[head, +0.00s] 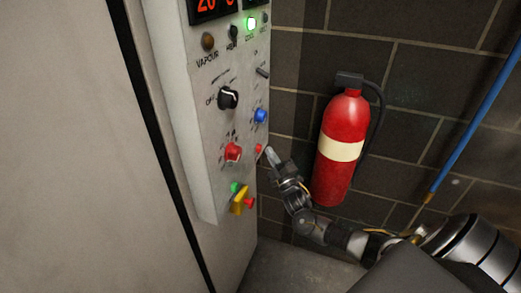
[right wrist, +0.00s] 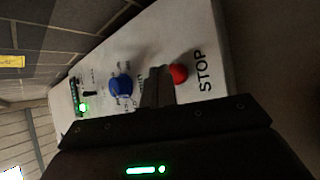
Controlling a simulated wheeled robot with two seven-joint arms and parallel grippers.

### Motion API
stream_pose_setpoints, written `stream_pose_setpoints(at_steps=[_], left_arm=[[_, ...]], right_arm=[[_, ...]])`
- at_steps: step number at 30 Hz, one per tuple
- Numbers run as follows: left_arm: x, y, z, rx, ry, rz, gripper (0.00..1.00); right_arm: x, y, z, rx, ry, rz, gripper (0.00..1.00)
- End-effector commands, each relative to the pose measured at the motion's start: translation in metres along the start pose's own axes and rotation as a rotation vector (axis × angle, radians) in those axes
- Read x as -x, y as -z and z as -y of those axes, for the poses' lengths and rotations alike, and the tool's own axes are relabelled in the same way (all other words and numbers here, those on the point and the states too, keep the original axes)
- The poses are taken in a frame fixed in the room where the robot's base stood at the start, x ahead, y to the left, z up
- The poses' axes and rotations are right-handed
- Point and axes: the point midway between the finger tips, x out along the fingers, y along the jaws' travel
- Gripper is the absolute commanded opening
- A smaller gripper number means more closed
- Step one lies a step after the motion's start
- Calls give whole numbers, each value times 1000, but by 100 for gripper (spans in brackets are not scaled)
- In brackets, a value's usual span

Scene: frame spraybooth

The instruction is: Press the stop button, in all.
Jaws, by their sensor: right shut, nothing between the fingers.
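The stop button is a small red button (head: 258,149) near the right edge of the grey control panel (head: 205,130), below a blue knob (head: 261,115). In the right wrist view the red stop button (right wrist: 179,73) sits beside the printed word STOP. My right gripper (head: 270,152) is shut and empty, its tip just right of the button in the head view. In the right wrist view the shut fingers (right wrist: 160,70) partly cover the button's left side. I cannot tell whether they touch it. My left gripper is not in view.
The panel also carries a larger red knob (head: 233,152), a black dial (head: 228,98), a yellow handle (head: 240,199) and a lit green lamp (head: 251,23). A red fire extinguisher (head: 341,150) hangs on the brick wall near my right arm. A blue hose (head: 475,105) runs at the right.

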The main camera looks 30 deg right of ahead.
Motion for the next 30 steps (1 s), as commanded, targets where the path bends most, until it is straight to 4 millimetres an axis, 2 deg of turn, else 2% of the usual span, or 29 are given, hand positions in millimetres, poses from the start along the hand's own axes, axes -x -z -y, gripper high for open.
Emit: stream_pose_setpoints(at_steps=[30], left_arm=[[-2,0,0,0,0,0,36]], right_arm=[[-6,4,4,1,0,0,0]])
